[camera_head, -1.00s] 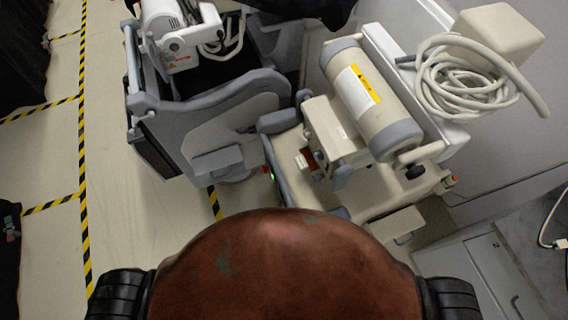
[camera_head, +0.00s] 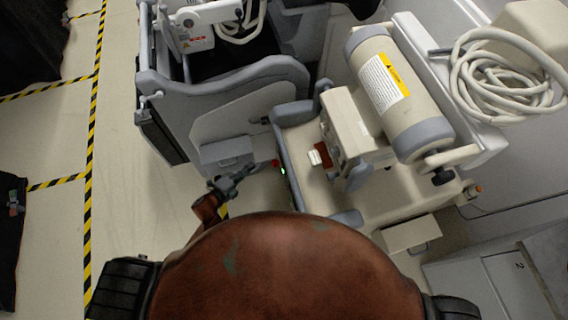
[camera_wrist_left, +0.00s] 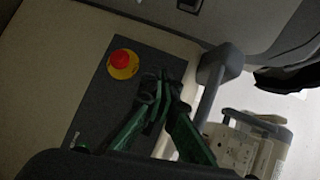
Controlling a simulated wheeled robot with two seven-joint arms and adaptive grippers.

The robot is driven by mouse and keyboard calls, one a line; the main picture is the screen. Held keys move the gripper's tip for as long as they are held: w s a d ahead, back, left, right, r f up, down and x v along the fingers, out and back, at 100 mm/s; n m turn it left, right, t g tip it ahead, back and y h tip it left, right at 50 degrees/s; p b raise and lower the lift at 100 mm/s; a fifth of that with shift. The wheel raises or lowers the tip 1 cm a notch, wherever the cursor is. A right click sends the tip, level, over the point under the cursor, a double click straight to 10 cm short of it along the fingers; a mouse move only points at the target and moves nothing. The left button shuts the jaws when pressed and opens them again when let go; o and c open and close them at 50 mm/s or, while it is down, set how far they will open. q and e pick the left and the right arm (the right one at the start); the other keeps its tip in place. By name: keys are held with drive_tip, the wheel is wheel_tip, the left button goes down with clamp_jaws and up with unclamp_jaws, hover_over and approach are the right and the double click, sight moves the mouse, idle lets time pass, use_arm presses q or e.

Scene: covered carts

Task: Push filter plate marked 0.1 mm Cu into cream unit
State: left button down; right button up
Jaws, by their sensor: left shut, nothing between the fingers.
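The cream unit (camera_head: 352,125) is a boxy head beside a large cream cylinder in the head view. A reddish-brown plate with a pale tab, which looks like the filter plate (camera_head: 322,156), sticks out of its left side. Any marking on it is too small to read. My left gripper (camera_head: 250,170) is shut and empty, low and to the left of the plate, clearly apart from it. In the left wrist view its green-lit fingers (camera_wrist_left: 163,85) are closed together. A cream part at lower right there may be the unit, but I cannot tell. My right gripper is out of view.
A red button (camera_head: 275,162) sits on the cart's edge near my left gripper; in the wrist view it has a yellow base (camera_wrist_left: 122,63). A grey cart (camera_head: 215,90) stands to the left. Coiled pale cable (camera_head: 500,80) lies at right.

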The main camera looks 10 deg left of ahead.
use_arm(q)
drive_tip(key=d+r+m+g+h+b, duration=0.2)
drive_tip(key=d+r+m+h, duration=0.4)
drive_tip(key=d+r+m, duration=0.45)
drive_tip(key=m+g+h+b, duration=0.1)
drive_tip(key=m+g+h, duration=0.25)
drive_tip(key=m, duration=0.45)
approach(326, 154)
drive_tip(key=shift+w+r+g+y, duration=0.25)
drive_tip(key=shift+w+y, duration=0.1)
drive_tip(key=shift+y, duration=0.1)
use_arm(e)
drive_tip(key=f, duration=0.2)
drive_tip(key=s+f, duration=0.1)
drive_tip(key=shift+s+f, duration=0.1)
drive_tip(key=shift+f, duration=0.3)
use_arm(q)
drive_tip(key=shift+w+d, duration=0.15)
drive_tip(key=shift+d, duration=0.15)
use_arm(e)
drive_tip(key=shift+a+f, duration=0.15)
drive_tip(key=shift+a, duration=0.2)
use_arm(q)
drive_tip(key=shift+b+x, duration=0.4)
drive_tip(key=shift+x, duration=0.4)
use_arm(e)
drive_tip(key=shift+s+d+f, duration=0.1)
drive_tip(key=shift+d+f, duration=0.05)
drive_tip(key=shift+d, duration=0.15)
